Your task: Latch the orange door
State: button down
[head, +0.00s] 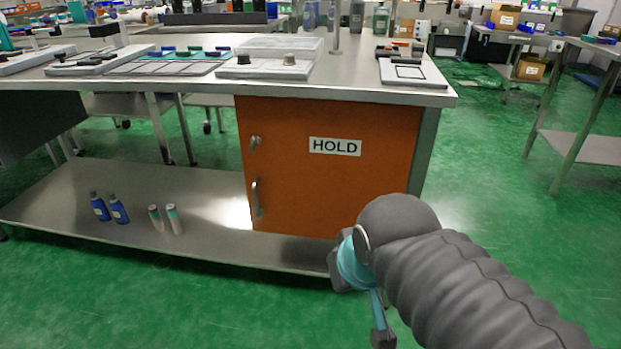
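The orange door (300,190) is the front of a cabinet under the right end of the metal workbench. It carries a white label reading HOLD (335,146). A small silver latch knob (255,142) sits at its upper left, with a vertical silver handle (257,198) below it. The door looks flush with the cabinet front; I cannot tell whether the latch is engaged. My gripper (378,318) is at the lower right, in front of and below the door, apart from it. Its fingers are partly hidden, so its opening is unclear.
The workbench top (420,97) holds trays and fixtures. Its lower shelf (215,235) bears two blue bottles (109,208) and two pale tubes (165,219) left of the cabinet. A metal table (585,147) stands at the right. Green floor is clear in front.

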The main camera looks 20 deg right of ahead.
aim_at(255, 141)
jog(key=u, duration=2.2)
jog(key=k, duration=1.25)
jog(key=z, duration=1.8)
jog(key=i, duration=0.5)
